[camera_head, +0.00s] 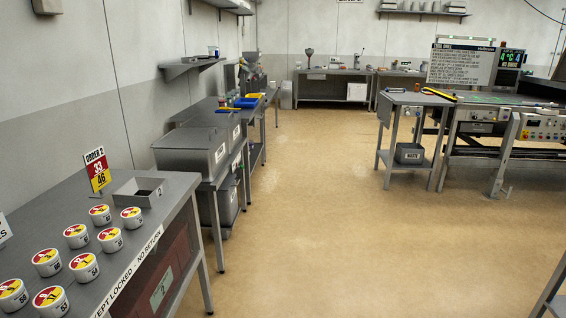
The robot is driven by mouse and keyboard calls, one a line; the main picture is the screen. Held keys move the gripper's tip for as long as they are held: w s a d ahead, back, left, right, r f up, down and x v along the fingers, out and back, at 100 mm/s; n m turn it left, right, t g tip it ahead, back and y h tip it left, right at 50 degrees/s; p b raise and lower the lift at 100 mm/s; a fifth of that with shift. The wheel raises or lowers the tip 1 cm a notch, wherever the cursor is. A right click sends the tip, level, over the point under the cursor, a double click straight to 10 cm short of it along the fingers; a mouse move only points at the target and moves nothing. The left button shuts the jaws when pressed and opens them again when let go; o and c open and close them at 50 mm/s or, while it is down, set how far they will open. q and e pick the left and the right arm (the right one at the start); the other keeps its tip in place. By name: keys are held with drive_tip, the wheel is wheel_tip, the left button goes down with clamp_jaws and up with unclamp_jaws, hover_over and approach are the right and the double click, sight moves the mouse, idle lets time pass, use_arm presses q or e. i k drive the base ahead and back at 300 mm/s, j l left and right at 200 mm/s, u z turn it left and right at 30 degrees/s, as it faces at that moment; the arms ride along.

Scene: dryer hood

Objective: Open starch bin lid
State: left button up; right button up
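Two grey metal bins stand side by side on a bench along the left wall, the nearer bin (216,166) and the farther bin (235,133). Each has a small white label on its right-hand front, too small to read, so I cannot tell which is the starch bin. The nearer bin's flat lid (188,138) looks closed. The farther bin's lid (207,118) also looks closed. Neither of my grippers shows in this view.
A near-left table (172,196) holds several white tubs (111,238), an open metal box (140,188) and an order sign (97,168). A side table (415,99) and a machine with a control panel (545,130) stand at right. The tan floor (320,200) between is clear.

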sight(182, 138)
drive_tip(key=i, duration=2.05)
drive_tip(key=i+l+u, duration=0.1)
drive_tip(key=i+u, duration=0.35)
drive_tip(key=i+l+u, duration=0.7)
drive_tip(key=i+u, duration=0.15)
drive_tip(key=i+l+u, duration=0.45)
drive_tip(key=l, duration=0.15)
